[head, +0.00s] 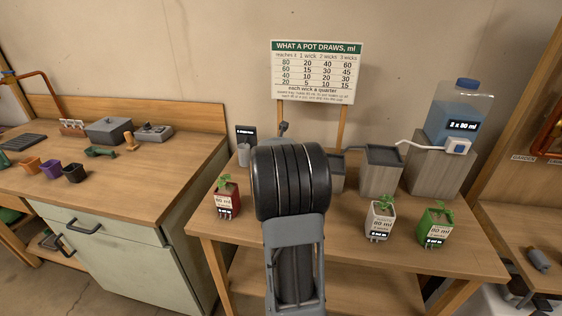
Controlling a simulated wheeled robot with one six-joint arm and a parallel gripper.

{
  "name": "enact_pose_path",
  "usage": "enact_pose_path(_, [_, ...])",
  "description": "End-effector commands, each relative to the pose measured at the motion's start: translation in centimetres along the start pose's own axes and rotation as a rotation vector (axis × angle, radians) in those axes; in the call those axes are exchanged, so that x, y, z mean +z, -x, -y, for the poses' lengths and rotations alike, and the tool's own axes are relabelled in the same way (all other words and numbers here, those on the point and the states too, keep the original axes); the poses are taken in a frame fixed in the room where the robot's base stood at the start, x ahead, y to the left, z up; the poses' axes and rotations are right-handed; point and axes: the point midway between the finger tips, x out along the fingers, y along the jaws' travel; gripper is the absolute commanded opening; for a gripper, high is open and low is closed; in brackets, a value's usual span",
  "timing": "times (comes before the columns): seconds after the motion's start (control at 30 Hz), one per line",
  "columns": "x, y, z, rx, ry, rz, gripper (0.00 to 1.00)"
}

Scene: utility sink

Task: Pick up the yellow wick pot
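No yellow wick pot shows; my own arm covers the middle of the table, and whatever stands behind it is hidden. Three potted seedlings show on the wooden table (345,245): a red pot (226,204) left of my arm, a white pot (380,220) and a green pot (436,229) right of it. Each has a label reading 80 ml and a small dark display. My gripper is not seen; my arm's dark, thick joint blocks that area.
Grey bins (382,168) and a blue water tank (459,112) on a block (440,168) stand at the back right. A chart sign (317,72) rises behind. The left workbench (130,190) holds small orange (30,165), purple (51,169) and black (74,173) pots.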

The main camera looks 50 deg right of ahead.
Motion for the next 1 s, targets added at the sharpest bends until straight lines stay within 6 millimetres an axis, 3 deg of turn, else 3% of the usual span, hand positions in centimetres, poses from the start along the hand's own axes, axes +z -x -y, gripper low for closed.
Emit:
enact_pose_path(0.2, [0.02,-0.05,0.0,0.0,-0.001,0.0,0.94])
enact_pose_path(0.87, [0.1,-0.01,-0.01,0.0,-0.001,0.002,0.3])
enact_pose_path(1.0, [0.09,0.0,-0.01,0.0,-0.001,0.002,0.29])
